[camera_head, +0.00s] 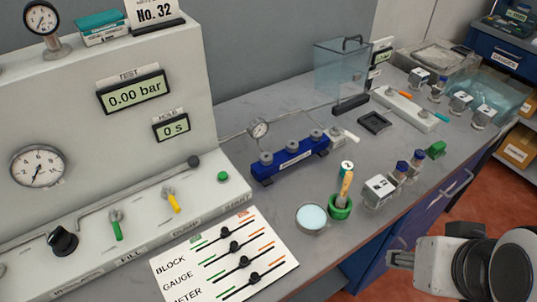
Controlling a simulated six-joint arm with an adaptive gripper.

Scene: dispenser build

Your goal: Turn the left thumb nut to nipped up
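A blue block (272,173) with a white label lies on the grey bench in the middle of the view. Grey round knobs stand along its top, and the leftmost, which looks like the left thumb nut (266,158), is at its left end. How tight it is cannot be seen. My gripper (398,260) is at the lower right, beyond the bench's front edge, well apart from the block. It is seen partly and side-on, so its opening cannot be told, and I see nothing held in it.
A white console (120,140) with gauges and valves fills the left. A card with sliders (165,270) lies in front. A round dish (311,218), a green cup (340,208) and small labelled parts (379,191) stand right of the block. A clear box (340,70) stands behind.

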